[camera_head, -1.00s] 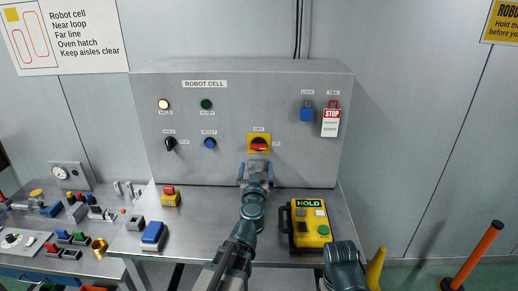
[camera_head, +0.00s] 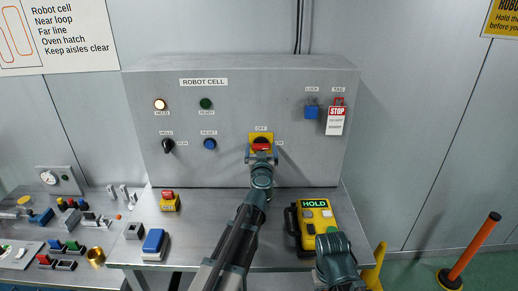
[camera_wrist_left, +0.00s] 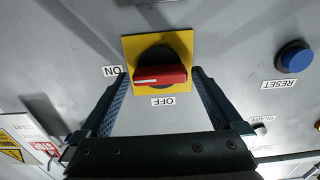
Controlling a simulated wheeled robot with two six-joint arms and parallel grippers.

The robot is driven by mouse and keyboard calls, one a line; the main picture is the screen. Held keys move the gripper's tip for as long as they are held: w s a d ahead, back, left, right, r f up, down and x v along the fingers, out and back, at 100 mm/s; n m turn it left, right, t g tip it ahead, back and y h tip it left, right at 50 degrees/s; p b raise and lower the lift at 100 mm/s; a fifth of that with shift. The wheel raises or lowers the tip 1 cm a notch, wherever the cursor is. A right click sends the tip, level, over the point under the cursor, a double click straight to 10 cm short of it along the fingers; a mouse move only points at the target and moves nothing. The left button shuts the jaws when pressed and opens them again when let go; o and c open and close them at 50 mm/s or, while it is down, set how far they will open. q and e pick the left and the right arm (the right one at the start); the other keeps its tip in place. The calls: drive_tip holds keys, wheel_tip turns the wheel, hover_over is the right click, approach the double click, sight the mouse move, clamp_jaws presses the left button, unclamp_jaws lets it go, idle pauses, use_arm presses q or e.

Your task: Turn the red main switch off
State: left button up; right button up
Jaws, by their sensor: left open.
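The red main switch (camera_head: 261,146) is a red handle on a yellow square plate on the grey ROBOT CELL panel. In the left wrist view the red handle (camera_wrist_left: 160,76) lies level, its white line on the ON side; the OFF label is at a right angle to it. My left gripper (camera_head: 261,157) is open at the switch, one finger toward each end of the handle. In the head view it hides the lower part of the switch.
A blue padlock (camera_head: 311,112) and a STOP tag (camera_head: 335,120) hang on the panel's right. A black selector knob (camera_head: 168,146) and a blue reset button (camera_head: 210,144) are to the left. A yellow HOLD pendant (camera_head: 316,218) lies on the bench below.

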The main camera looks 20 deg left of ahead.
use_arm(q)
drive_tip(key=c, duration=1.2)
drive_tip(key=shift+n, duration=0.3)
drive_tip(key=n, duration=0.3)
drive_tip(key=shift+n, duration=0.4)
drive_tip(key=n, duration=0.4)
drive_tip(key=shift+s+a+f+n, duration=0.1)
drive_tip(key=shift+a+n, duration=0.05)
drive_tip(key=shift+n, duration=0.15)
drive_tip(key=n, duration=0.8)
drive_tip(key=shift+f+n, duration=0.1)
drive_tip(key=shift+n, duration=0.5)
